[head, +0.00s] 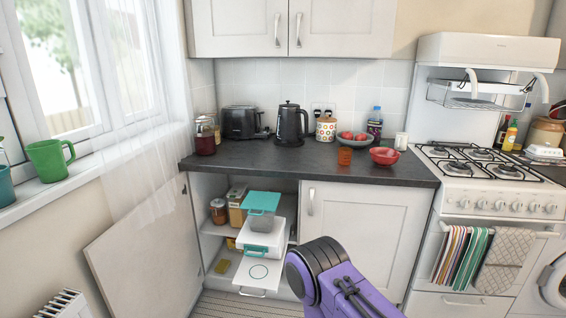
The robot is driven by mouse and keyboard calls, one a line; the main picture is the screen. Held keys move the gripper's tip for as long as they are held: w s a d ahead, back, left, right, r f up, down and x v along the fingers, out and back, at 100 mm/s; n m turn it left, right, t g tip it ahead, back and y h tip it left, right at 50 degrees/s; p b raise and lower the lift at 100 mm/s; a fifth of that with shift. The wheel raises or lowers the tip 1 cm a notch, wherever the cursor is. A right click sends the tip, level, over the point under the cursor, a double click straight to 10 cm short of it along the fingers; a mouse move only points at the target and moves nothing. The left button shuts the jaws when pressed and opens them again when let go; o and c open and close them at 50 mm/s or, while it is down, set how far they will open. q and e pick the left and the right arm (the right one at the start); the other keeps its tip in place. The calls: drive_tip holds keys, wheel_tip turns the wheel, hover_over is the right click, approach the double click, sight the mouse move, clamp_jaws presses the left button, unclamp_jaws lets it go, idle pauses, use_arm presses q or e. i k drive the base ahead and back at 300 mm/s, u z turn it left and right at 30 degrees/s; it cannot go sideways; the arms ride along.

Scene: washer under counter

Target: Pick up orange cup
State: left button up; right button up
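The orange cup (344,156) is small and stands upright on the dark countertop (262,161), near its front edge, in the head view. A red bowl (384,157) is just to its right, and a pale bowl of red fruit (352,140) is behind it. A purple and black link of my arm shows at the bottom, below the counter and in front of the cabinet. Neither gripper shows, so I cannot tell their states.
A black kettle (290,124), toaster (240,122) and spotted canister (326,130) stand at the counter's back. A cabinet door (145,250) is open at left, with containers on shelves inside. A gas stove (486,172) adjoins at right. The counter's front middle is clear.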

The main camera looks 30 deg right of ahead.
sight(345, 154)
drive_tip(key=z, duration=0.95)
drive_tip(key=i, duration=0.9)
drive_tip(key=z, duration=0.65)
